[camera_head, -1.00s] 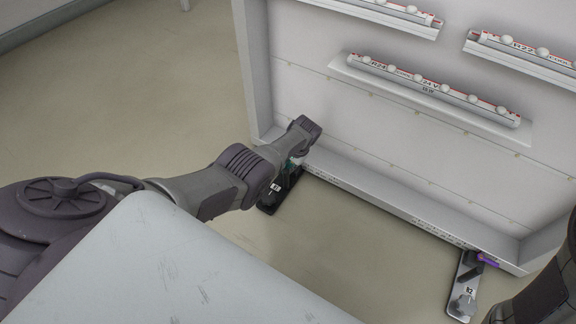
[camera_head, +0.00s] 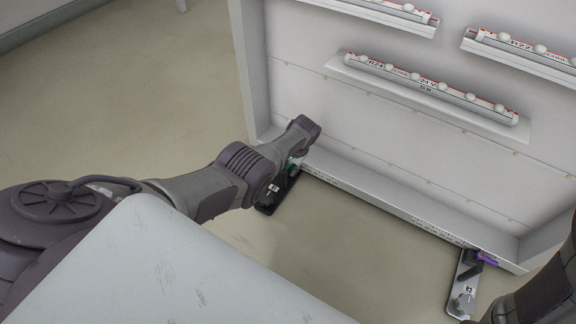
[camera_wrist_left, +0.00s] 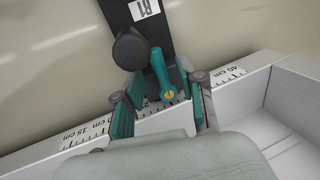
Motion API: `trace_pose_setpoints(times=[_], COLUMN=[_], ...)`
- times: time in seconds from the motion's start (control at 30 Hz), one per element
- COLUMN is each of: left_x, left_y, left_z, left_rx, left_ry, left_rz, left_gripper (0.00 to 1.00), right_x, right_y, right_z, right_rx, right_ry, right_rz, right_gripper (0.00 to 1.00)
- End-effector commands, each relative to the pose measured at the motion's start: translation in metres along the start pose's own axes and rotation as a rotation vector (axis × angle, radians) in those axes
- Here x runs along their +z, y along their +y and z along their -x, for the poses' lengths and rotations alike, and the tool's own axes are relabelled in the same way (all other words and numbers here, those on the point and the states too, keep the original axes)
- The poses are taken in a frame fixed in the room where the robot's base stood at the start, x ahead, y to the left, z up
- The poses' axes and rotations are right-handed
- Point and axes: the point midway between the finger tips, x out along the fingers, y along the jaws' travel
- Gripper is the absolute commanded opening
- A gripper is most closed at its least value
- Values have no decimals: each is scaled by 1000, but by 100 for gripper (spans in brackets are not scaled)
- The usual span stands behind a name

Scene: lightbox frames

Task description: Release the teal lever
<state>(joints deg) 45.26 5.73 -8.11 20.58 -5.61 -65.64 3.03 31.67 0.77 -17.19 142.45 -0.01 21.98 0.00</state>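The teal lever (camera_wrist_left: 166,78) shows in the left wrist view, with an orange spot at its near end. It sits beside a round black knob (camera_wrist_left: 131,48) on a dark clamp plate (camera_wrist_left: 154,25) at the lightbox frame's edge. My left gripper (camera_wrist_left: 158,98) is open, with one teal-padded finger on each side of the lever; gaps show, and I cannot tell whether either finger touches it. In the head view my left wrist hides most of the lever, and the dark plate (camera_head: 288,186) shows below it. My right gripper is out of view; only part of its arm shows at right.
The white lightbox frame (camera_head: 345,178) stands behind the clamp, with LED strips (camera_head: 430,88) on its back panel. A second clamp plate (camera_head: 463,300) with a purple lever (camera_head: 487,259) sits at its right corner. Open floor (camera_head: 350,250) lies between the clamps.

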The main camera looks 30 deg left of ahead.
Motion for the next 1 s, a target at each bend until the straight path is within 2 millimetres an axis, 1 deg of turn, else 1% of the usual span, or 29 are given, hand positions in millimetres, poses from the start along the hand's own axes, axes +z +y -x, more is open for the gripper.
trace_pose_setpoints(times=[0.27, 0.47, 0.67, 1.0], left_x=[-1, -2, -1, -1], left_y=[0, 0, 0, 0], left_z=[2, 13, 36, 96], left_rx=[-1, -1, 0, 0], left_ry=[2, 3, 6, 4], left_rz=[0, 0, 0, 0], left_gripper=[39, 39, 39, 39], right_x=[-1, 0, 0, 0], right_y=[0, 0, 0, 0], right_z=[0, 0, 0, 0], right_rx=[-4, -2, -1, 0], right_ry=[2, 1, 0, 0], right_rz=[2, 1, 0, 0], right_gripper=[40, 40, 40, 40])
